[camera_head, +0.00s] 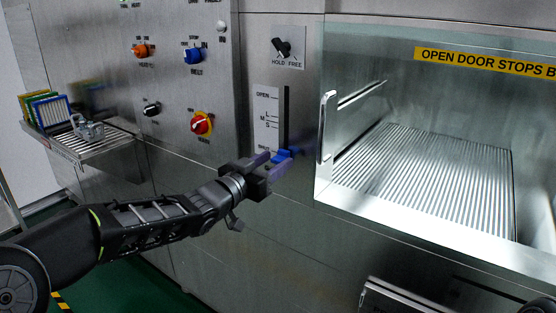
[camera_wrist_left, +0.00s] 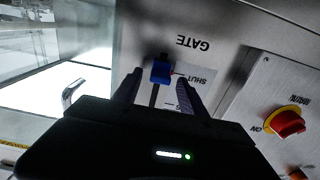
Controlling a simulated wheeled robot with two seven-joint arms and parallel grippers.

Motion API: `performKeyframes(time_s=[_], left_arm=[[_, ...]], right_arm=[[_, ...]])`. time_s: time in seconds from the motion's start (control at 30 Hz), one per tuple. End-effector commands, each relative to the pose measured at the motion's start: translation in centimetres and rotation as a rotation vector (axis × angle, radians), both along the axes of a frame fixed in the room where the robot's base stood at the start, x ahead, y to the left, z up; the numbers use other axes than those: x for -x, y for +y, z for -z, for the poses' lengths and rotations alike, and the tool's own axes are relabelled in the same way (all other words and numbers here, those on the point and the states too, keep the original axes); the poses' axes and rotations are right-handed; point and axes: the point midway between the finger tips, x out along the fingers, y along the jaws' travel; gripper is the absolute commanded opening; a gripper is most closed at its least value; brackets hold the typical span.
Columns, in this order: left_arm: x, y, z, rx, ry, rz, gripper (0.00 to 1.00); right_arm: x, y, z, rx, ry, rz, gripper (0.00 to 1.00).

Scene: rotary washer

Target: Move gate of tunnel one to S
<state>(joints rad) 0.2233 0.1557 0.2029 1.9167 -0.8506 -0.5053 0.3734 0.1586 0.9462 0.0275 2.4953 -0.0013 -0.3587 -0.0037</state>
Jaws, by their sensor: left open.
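The gate slider is a blue knob (camera_head: 282,155) in a dark vertical slot (camera_head: 286,112) beside a white scale plate (camera_head: 266,112). The plate reads OPEN at the top, then L, M and S lower down. The knob is at the bottom of the slot, below S. In the left wrist view the blue knob (camera_wrist_left: 161,72) is near the SHUT mark. My left gripper (camera_head: 273,164) is open, with its two fingers on either side of the knob. Contact cannot be told. My right gripper is not in view.
A glass door with a vertical handle (camera_head: 327,127) stands just right of the slot. A HOLD/FREE switch (camera_head: 288,47) is above it. A red and yellow knob (camera_head: 201,123) and other knobs are on the left panel. A side shelf (camera_head: 110,148) holds coloured frames.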

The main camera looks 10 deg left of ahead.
Motion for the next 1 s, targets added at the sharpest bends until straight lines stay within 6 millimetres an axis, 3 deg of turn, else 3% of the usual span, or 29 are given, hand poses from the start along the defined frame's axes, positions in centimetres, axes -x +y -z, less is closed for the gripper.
performKeyframes(time_s=[0.2,0.47,1.0], left_arm=[[-1.9,-0.8,0.0,0.001,0.000,0.001,0.49],[-2.0,-0.8,0.0,0.000,0.000,0.000,0.49],[-2.0,-0.8,0.0,0.000,0.000,0.000,0.06]], right_arm=[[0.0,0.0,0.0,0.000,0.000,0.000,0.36],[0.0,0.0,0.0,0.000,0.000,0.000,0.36],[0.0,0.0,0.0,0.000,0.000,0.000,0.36]])
